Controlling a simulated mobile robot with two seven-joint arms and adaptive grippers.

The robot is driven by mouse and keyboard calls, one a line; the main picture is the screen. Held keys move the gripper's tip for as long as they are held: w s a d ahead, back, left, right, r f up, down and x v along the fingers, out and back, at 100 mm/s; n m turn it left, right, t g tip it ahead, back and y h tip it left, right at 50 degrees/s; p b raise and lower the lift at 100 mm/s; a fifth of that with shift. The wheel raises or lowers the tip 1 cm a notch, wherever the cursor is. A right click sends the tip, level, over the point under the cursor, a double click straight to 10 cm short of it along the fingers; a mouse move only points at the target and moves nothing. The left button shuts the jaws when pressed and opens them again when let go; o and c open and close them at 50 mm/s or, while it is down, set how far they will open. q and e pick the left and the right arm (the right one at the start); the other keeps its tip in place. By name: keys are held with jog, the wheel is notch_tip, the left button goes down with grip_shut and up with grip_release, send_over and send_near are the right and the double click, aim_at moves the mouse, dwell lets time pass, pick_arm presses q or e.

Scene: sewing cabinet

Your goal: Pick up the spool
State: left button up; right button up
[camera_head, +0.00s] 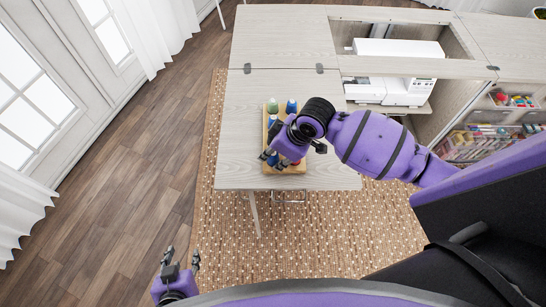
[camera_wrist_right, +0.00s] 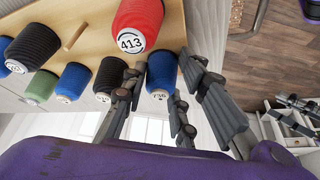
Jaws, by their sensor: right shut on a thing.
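A wooden spool rack (camera_head: 266,108) holding several thread spools lies on the table. My right gripper (camera_head: 274,158) reaches over its near part and hides much of it in the head view. In the right wrist view, the right gripper's fingers (camera_wrist_right: 160,95) are on both sides of a blue spool (camera_wrist_right: 162,72) with a white label, shut on it. The spool is still close to the rack board. A red spool labelled 413 (camera_wrist_right: 137,22) is right beside it. My left gripper (camera_head: 181,262) is open and empty, low at the left, away from the table.
Black (camera_wrist_right: 110,78), green (camera_wrist_right: 41,86) and other blue spools (camera_wrist_right: 73,80) stand close by on the rack. A bare peg (camera_wrist_right: 75,34) sticks out. A white sewing machine (camera_head: 390,90) is at the back right. The tabletop (camera_head: 238,140) left of the rack is clear.

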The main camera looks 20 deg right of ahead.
jog(key=shift+s+d+f, duration=0.1)
jog(key=shift+d+f, duration=0.15)
jog(key=shift+r, duration=0.6)
jog(key=v, duration=0.4)
jog(key=s+v, duration=0.1)
jog(key=v, duration=0.3)
jog(key=shift+s+d, duration=0.15)
jog(key=shift+d, duration=0.15)
jog(key=shift+c, duration=1.1)
jog(key=s+d+r, duration=0.4)
jog(key=s+d, duration=0.2)
jog(key=s, duration=0.1)
jog(key=shift+r, duration=0.3)
jog(key=shift+a+r, duration=0.1)
